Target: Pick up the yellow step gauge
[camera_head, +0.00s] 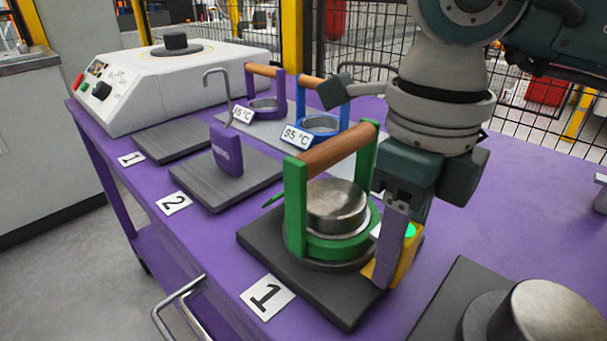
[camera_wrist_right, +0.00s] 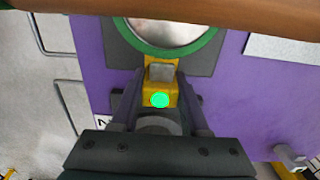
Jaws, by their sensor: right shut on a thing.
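The yellow step gauge (camera_head: 407,262) stands at the right side of the green ring with a wooden handle (camera_head: 296,215), at the edge of the dark plate marked 1. A green light glows on the gauge. My right gripper (camera_head: 396,250) reaches down from above and is shut on the gauge; one grey finger covers part of it. In the right wrist view the gauge (camera_wrist_right: 158,88) sits between the two fingers, close to the green ring (camera_wrist_right: 213,38). I cannot tell whether its foot touches the plate. My left gripper is not in view.
A metal cylinder (camera_head: 335,205) sits inside the green ring. Another metal cylinder (camera_head: 545,315) stands at the front right. Purple and blue handled rings (camera_head: 320,125), a purple hooked block (camera_head: 227,152) and a white machine (camera_head: 170,80) are behind.

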